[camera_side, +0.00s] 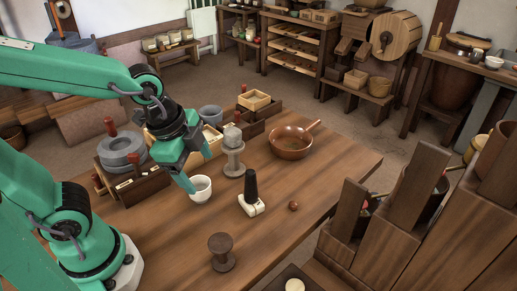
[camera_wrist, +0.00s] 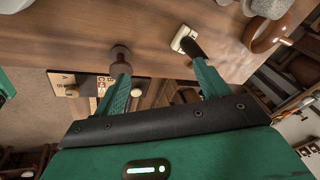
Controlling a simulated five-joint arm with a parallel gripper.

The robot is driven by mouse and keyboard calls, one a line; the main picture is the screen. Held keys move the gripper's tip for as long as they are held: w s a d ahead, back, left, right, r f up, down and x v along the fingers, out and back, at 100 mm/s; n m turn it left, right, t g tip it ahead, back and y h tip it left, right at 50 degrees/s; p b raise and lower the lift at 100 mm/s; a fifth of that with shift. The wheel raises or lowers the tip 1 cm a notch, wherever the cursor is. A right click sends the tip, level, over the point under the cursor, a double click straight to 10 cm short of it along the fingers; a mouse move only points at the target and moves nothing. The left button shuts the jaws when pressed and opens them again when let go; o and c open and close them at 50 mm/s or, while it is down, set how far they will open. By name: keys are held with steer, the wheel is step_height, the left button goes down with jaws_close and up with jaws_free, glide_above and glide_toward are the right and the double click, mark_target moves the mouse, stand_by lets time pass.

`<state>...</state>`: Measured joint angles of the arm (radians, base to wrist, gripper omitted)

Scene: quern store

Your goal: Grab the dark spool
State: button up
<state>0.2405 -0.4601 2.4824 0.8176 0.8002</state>
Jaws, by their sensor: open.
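The dark spool (camera_side: 222,252) stands upright on the wooden table near its front edge in the side view. It has a round top, a narrow neck and a wider base.
A white tool with a black handle (camera_side: 251,194) stands right of the spool. Tall wooden blocks (camera_side: 405,210) stand at right. Bare tabletop lies around the spool.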

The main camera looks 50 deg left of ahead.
mark_target(219, 243)
steer(key=d+f+m+g, duration=0.1)
steer(key=d+f+m, duration=0.2)
steer(key=m, duration=0.2)
steer(key=s+d+f+m+g, duration=0.1)
steer(key=d+f+m, duration=0.2)
steer(key=m, duration=0.3)
steer(key=s+d+f+m+g, duration=0.1)
steer(key=d+f+m, duration=0.2)
steer(key=m, duration=0.3)
steer(key=shift+s+f+y, duration=0.15)
steer(key=shift+f+y, duration=0.15)
steer(key=shift+f, duration=0.1)
steer(key=shift+s+d+f+m, duration=0.3)
steer(key=shift+f+m, duration=0.25)
steer(key=shift+m, duration=0.45)
steer(key=shift+f, duration=0.15)
steer(key=shift+f, duration=1.15)
steer(key=shift+f, duration=0.1)
steer(key=shift+f, duration=2.5)
